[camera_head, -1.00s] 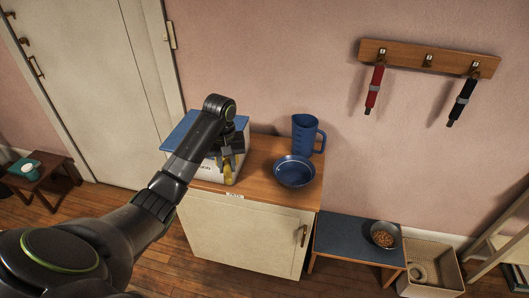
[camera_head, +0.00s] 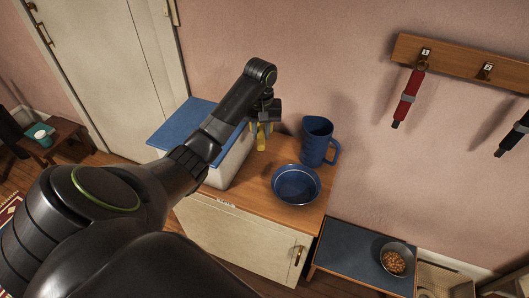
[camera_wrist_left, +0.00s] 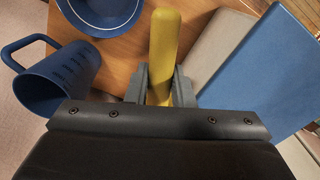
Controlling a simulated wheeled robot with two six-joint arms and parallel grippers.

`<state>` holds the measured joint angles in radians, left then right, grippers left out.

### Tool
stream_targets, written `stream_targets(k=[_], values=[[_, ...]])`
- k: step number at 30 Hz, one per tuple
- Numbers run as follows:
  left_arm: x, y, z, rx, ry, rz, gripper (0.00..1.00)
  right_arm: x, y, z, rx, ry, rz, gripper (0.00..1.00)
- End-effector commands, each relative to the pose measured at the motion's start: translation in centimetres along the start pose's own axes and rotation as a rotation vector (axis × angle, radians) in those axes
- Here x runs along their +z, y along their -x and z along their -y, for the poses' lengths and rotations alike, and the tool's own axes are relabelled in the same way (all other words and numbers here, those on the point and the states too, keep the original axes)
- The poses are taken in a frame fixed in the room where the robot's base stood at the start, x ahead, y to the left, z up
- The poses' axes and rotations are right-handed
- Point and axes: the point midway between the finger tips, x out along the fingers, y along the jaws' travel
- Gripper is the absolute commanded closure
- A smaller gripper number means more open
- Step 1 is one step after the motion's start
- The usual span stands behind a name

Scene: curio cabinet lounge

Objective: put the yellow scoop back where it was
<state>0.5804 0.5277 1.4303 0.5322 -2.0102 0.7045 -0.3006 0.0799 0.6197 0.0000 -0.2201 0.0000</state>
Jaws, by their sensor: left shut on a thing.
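My left gripper (camera_head: 263,118) is shut on the yellow scoop (camera_head: 261,141), held by its handle. In the left wrist view the yellow scoop (camera_wrist_left: 164,40) stands out between the grey fingers (camera_wrist_left: 160,86). The scoop hangs over the wooden cabinet top (camera_head: 258,190), beside the white bin (camera_head: 232,162) with a blue lid (camera_head: 185,128). Whether its lower end touches anything, I cannot tell. My arm hides part of the bin. My right gripper is not in view.
A blue jug (camera_head: 316,143) and a blue bowl (camera_head: 296,186) stand on the cabinet top, right of the scoop. A low bench (camera_head: 340,250) holds a bowl of kibble (camera_head: 394,260). A wall rack (camera_head: 455,62) carries a red strap (camera_head: 407,98) and a black one (camera_head: 515,132).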

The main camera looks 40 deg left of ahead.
Motion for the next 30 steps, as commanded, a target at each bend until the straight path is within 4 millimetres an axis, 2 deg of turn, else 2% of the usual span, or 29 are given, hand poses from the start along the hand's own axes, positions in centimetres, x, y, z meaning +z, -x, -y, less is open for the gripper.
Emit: stream_targets(k=[1,21,25,30], values=[[0.0,-1.2,0.0,0.000,0.000,0.000,1.00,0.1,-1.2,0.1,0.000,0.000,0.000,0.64],[0.0,-10.8,0.0,0.000,-0.001,-0.001,1.00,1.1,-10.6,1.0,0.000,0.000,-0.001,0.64],[0.0,-11.9,0.0,0.000,-0.001,-0.001,1.00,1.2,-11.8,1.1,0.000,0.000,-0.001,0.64],[0.1,-13.0,0.0,0.000,0.000,0.002,1.00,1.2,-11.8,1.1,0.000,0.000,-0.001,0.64]])
